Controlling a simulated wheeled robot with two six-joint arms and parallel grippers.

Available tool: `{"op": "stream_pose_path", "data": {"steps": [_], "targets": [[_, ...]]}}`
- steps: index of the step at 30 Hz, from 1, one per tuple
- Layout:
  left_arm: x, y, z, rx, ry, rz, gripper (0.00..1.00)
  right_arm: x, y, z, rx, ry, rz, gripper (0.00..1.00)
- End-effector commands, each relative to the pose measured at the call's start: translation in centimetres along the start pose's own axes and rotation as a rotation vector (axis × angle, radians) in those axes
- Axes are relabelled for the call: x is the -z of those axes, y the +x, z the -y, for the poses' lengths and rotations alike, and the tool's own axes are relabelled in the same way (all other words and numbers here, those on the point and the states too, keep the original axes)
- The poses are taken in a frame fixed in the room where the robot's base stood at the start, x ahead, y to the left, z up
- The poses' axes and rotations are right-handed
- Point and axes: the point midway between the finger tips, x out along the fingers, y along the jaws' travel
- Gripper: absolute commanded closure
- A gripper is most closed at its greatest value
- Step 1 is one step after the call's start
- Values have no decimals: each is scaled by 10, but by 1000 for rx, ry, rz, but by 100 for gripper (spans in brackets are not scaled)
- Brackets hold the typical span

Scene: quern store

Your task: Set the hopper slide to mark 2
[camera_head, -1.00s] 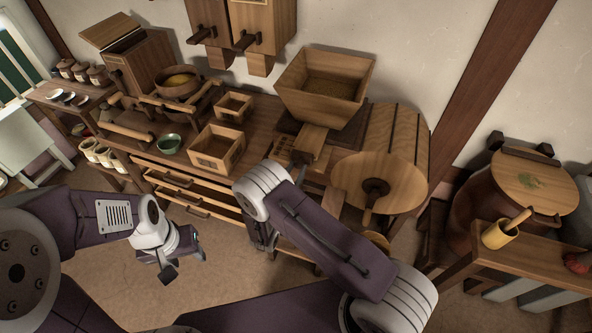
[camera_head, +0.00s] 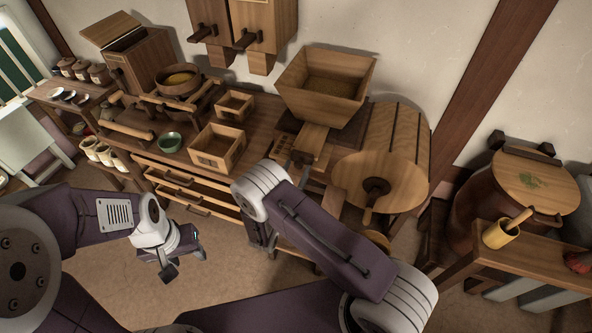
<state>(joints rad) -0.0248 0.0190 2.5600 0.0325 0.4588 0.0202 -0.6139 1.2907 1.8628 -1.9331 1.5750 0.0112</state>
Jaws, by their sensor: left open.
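The wooden hopper (camera_head: 325,88) stands open-topped at the back of the bench, with grain-like brown stuff inside. A light wooden slide piece (camera_head: 312,138) sticks out from below its front. Its marks are too small to read, so its setting cannot be told. My left gripper (camera_head: 182,266) is open and empty, low in front of the bench drawers, well away from the slide. My right arm reaches up from the lower right towards the bench front.
A round wooden drum with a crank (camera_head: 378,186) stands right of the slide. An open box (camera_head: 217,148) and a green bowl (camera_head: 170,142) sit to its left. Open drawers (camera_head: 190,187) jut from the bench front.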

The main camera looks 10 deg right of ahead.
Motion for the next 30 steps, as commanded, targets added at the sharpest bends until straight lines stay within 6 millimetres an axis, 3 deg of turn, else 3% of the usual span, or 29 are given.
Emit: {"op": "stream_pose_path", "data": {"steps": [4,12,15,30], "targets": [[0,4,0,0,0,0,51,1,-19,-2,-6,-2,0,49],[-1,11,0,0,0,0,51,1,-76,-1,-5,0,0,49],[-1,12,0,0,0,0,51,1,-87,-1,-4,0,0,49],[-1,11,0,0,0,0,51,0,-90,0,0,0,0,49]]}}
